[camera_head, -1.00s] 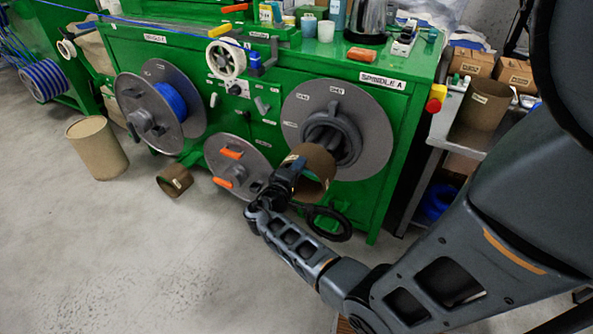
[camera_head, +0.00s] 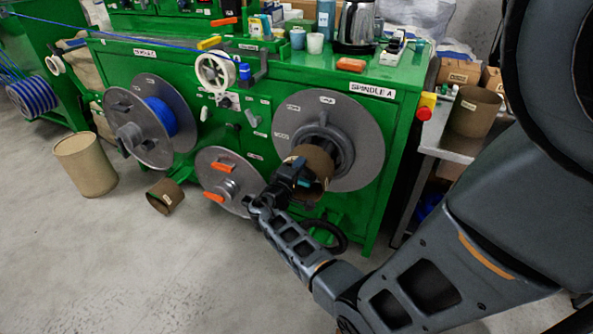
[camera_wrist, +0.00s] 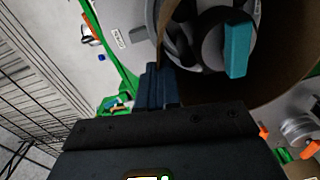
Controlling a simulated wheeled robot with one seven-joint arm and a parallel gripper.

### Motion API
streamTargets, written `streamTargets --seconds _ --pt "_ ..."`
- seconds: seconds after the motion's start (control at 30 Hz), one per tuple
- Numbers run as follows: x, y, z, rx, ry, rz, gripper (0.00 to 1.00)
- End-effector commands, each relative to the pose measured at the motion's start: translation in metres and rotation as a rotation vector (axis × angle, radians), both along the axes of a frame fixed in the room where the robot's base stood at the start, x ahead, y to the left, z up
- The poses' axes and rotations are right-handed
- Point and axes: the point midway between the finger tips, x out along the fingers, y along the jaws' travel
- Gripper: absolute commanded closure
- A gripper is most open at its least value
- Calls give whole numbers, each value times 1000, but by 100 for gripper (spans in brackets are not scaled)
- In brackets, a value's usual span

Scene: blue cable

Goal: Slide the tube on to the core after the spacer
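The brown cardboard tube (camera_head: 320,157) is held in the air in front of the large grey disc (camera_head: 362,150) of spindle A. My gripper (camera_head: 300,176) is shut on the tube's near rim from the lower left. In the wrist view the tube (camera_wrist: 285,62) fills the upper right, with a teal-tipped finger (camera_wrist: 238,50) inside its wall and a dark finger (camera_wrist: 158,86) outside. The dark core (camera_head: 343,143) shows just behind the tube and also through its opening. I cannot tell whether the tube's far end is around the core. The spacer cannot be made out clearly.
A grey disc with orange handles (camera_head: 222,170) sits close left of my gripper, and a black handwheel (camera_head: 326,236) is below it. Another tube (camera_head: 474,110) stands on the right-hand shelf.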

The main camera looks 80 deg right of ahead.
Motion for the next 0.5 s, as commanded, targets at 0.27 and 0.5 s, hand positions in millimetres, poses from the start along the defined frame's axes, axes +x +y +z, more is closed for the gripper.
streamTargets --seconds 0.27,0.5 --pt "-4 -15 -1 -1 0 -2 100" --pt "-7 -28 -1 -1 -1 -1 100"
